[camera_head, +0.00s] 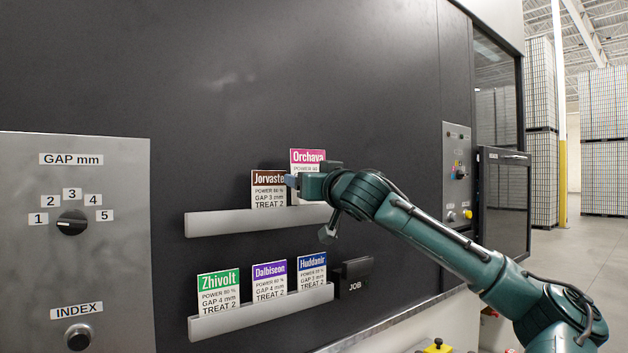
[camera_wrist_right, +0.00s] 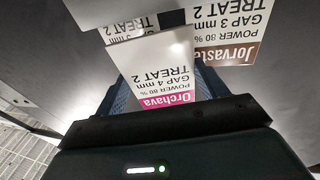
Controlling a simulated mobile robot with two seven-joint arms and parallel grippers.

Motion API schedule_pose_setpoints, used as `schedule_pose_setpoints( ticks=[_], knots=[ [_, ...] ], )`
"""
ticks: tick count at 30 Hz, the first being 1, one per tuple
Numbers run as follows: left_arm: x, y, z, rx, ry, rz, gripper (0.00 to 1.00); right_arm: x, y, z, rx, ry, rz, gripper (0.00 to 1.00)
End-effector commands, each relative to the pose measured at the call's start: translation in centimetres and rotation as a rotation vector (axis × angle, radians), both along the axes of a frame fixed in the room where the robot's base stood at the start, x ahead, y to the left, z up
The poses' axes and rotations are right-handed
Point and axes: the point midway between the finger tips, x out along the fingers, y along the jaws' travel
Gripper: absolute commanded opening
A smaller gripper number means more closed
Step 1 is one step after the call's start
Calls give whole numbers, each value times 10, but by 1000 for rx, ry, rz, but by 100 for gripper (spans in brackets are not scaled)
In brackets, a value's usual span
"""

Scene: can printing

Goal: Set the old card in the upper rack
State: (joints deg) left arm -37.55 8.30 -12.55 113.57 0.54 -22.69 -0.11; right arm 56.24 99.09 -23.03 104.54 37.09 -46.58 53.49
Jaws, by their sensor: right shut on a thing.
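The Orchava card (camera_head: 307,156), white with a pink header, stands upright at the upper rack (camera_head: 240,222), right of the Jorvaste card (camera_head: 268,190). My right gripper (camera_head: 306,184) is shut on it, and the gripper hides its middle. In the right wrist view the Orchava card (camera_wrist_right: 165,75) is upside down between the blue fingers (camera_wrist_right: 160,88). My left gripper is not in view.
The lower rack (camera_head: 262,312) holds the Zhivolt (camera_head: 218,292), Dalbiseon (camera_head: 270,282) and Huddanir (camera_head: 312,272) cards. The black JOB holder (camera_head: 354,278) beside it shows no card. A GAP dial (camera_head: 71,222) is on the left panel. The upper rack's left part is bare.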

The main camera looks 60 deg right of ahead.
Motion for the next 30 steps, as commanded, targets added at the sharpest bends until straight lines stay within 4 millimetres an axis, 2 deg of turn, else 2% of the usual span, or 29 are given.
schedule_pose_setpoints(
  ticks=[20, 26, 30],
  knots=[
    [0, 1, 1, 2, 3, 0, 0, 11, 15, -6, -12, -6, 23, 46],
    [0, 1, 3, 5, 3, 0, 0, 23, 35, -8, -11, -22, 57, 46],
    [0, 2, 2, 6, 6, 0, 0, 24, 37, -9, -18, -18, 55, 46]
  ],
)
